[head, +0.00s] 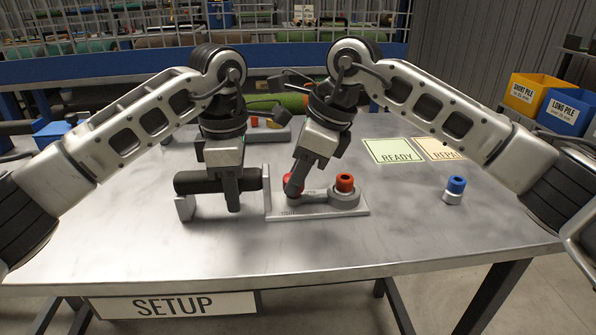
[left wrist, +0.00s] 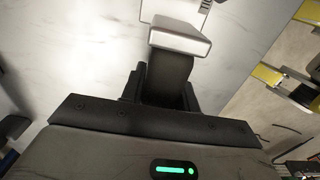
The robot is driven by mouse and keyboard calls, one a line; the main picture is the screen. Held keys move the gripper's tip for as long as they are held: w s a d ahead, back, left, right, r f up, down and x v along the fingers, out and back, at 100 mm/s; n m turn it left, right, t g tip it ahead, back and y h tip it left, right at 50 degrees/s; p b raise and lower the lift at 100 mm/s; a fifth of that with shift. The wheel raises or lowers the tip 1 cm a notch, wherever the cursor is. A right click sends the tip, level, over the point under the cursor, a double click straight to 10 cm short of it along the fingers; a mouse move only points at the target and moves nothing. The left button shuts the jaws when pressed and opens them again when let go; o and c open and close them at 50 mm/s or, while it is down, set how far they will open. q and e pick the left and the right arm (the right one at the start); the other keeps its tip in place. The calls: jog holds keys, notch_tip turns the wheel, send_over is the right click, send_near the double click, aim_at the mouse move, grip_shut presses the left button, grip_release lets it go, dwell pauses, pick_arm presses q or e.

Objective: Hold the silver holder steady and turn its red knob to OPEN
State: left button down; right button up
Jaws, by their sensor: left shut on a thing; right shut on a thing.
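The silver holder (head: 318,213) lies on the metal table (head: 420,240), with an upright plate and a dark bar (head: 192,181) reaching left to a silver end piece. My left gripper (head: 233,203) is shut on the dark bar; the bar and a silver end also show in the left wrist view (left wrist: 168,75). The red knob (head: 288,178) is mostly hidden behind my right gripper (head: 293,192), which is shut on it. A red-topped piece (head: 345,183) stands in a grey ring at the holder's right end.
A blue-topped small piece (head: 454,187) stands to the right. A green READY card (head: 393,150) and an orange card (head: 440,149) lie behind it. Another silver piece (head: 268,132) is behind my arms. The table's front and right are mostly clear.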

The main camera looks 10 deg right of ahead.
jog(key=o, duration=1)
jog(key=shift+c, duration=0.2)
jog(key=v, duration=1.2)
pick_arm(q)
jog(key=c, duration=1)
grip_release()
jog(key=shift+o, duration=0.2)
